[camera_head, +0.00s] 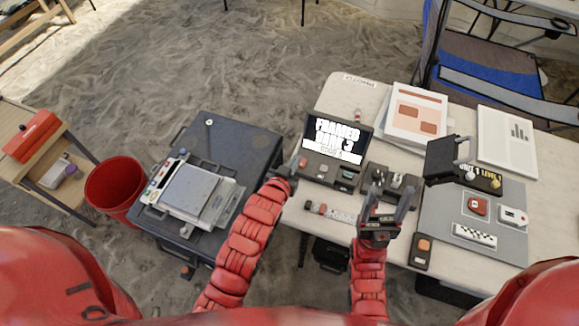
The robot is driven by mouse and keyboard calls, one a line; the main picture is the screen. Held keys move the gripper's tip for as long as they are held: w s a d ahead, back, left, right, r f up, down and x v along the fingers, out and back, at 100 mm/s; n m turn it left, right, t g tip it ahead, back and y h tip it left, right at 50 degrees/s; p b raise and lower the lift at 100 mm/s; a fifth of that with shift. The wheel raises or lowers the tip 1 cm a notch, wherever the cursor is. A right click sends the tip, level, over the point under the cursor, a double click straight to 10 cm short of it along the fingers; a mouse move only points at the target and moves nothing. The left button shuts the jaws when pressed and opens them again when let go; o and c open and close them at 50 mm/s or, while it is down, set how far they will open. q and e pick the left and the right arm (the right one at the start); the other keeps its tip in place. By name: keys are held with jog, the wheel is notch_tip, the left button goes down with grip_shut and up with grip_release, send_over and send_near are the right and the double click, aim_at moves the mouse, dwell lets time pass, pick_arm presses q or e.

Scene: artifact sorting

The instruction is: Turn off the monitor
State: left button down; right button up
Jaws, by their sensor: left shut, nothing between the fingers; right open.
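The monitor (336,139) stands on the white table, and its screen is lit with white lettering on black. Its dark base (333,172) has several small controls, including a reddish one at its left end. My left gripper (289,168) is shut and empty, close to the left end of the base; I cannot tell whether it touches. My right gripper (389,202) is open and empty, its two fingers pointing up the picture, to the right of and nearer than the monitor.
The white table (343,97) also holds papers (416,113), a grey mat (442,205) with small items, a black box (440,160) and a scale strip (337,214). A dark cart (253,142) with a scale stands left, beside a red bucket (113,184). Open sandy floor lies beyond.

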aim_at(302, 162)
pick_arm(q)
jog(key=x, duration=0.2)
jog(key=shift+w+d+p, duration=0.1)
jog(key=shift+w+p, duration=0.25)
jog(key=shift+p, duration=0.05)
jog(key=f, duration=0.1)
jog(key=f+p, duration=0.1)
jog(key=shift+s+f, duration=0.4)
jog(key=shift+f, duration=0.7)
